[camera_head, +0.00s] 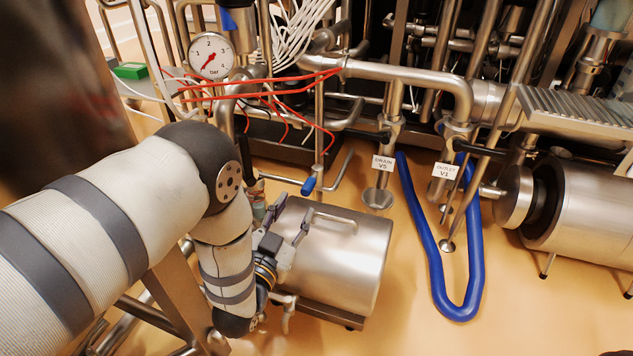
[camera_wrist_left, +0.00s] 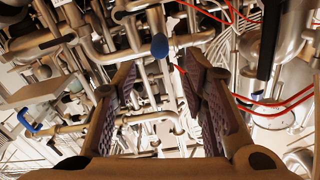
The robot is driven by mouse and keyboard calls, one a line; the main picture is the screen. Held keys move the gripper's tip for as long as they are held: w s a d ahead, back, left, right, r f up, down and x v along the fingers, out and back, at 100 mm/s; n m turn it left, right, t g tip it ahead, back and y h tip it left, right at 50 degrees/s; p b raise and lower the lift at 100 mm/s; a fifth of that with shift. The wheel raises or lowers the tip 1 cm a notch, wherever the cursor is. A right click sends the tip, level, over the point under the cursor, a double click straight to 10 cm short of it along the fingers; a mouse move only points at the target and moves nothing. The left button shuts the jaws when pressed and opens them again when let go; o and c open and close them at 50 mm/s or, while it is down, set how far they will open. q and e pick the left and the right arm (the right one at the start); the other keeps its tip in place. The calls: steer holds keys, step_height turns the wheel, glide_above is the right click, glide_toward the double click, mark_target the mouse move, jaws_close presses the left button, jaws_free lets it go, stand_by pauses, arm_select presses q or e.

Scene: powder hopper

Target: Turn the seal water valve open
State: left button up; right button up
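A small valve lever with a blue grip (camera_head: 308,186) sticks out from the pipework above the steel motor-like cylinder; no label naming it seal water is readable. A blue rounded tip also shows in the left wrist view (camera_wrist_left: 159,46), beyond and between the fingers, probably the same grip. My left gripper (camera_head: 290,222) is below and left of the blue grip in the head view, in front of the cylinder. In the left wrist view the fingers (camera_wrist_left: 158,68) stand apart with nothing between them. My right gripper is in neither view.
The steel cylinder (camera_head: 345,250) lies just right of my left gripper. Red cables (camera_head: 265,85) and a pressure gauge (camera_head: 211,57) are above. Labelled valves, DRAIN V5 (camera_head: 383,163) and OUTLET V1 (camera_head: 446,170), and a blue hose (camera_head: 428,250) are to the right. Open floor lies at the front right.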

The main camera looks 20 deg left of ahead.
mark_target(305, 193)
arm_select(q)
steer(key=w+b, duration=0.1)
steer(key=w, duration=0.3)
steer(key=w+b, duration=0.1)
steer(key=w, duration=0.3)
steer(key=shift+w+d+f+b, duration=0.1)
steer(key=shift+w+f+b, duration=0.1)
steer(key=shift+w+b, duration=0.2)
steer(key=shift+w+r, duration=0.1)
steer(key=shift+w, duration=0.25)
steer(key=shift+c, duration=0.5)
jaws_close()
